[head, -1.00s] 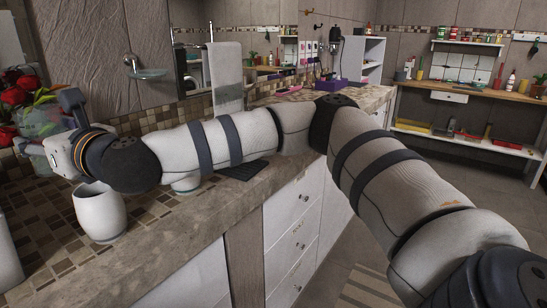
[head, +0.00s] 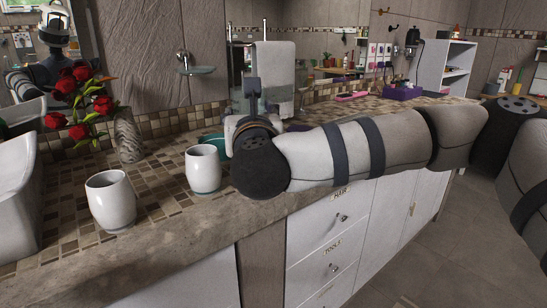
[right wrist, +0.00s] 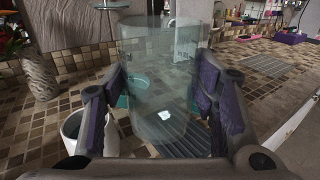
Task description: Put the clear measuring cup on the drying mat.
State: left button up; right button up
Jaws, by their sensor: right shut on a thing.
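The clear measuring cup (right wrist: 160,50) is see-through and upright in the right wrist view. My right gripper (right wrist: 163,85) is shut on it, with a purple-padded finger on each side. A dark ribbed mat, which looks like the drying mat (right wrist: 190,146), shows behind and below the cup. I cannot tell how far the cup is above it. In the head view my right gripper (head: 253,108) is over the counter, mostly hidden by its own wrist, and the mat is hidden behind my arm. My left gripper is not in view.
Two white cups (head: 203,168) (head: 110,200) stand on the tiled counter (head: 60,238), left of my gripper. Red roses (head: 82,95) stand in a patterned vase (head: 128,138). A towel (head: 274,72) hangs behind.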

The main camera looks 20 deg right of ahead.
jog(key=w+d+f, duration=0.1)
jog(key=w+f, duration=0.1)
jog(key=f, duration=0.1)
jog(key=w+d+f, duration=0.2)
jog(key=w+f, duration=0.1)
jog(key=f, duration=0.1)
jog(key=w+d+f+b, duration=0.1)
jog(key=w+f, duration=0.1)
jog(key=f, duration=0.1)
jog(key=shift+w+d+f, duration=0.15)
jog(key=shift+d+f, duration=0.2)
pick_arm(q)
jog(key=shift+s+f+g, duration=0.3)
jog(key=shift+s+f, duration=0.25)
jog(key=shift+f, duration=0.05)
pick_arm(e)
jog(key=shift+f, duration=0.25)
jog(key=o, duration=1.4)
jog(key=shift+r, duration=0.1)
jog(key=shift+c, duration=0.2)
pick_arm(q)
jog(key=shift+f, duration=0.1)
pick_arm(e)
jog(key=shift+o, duration=0.3)
jog(key=shift+r, duration=0.15)
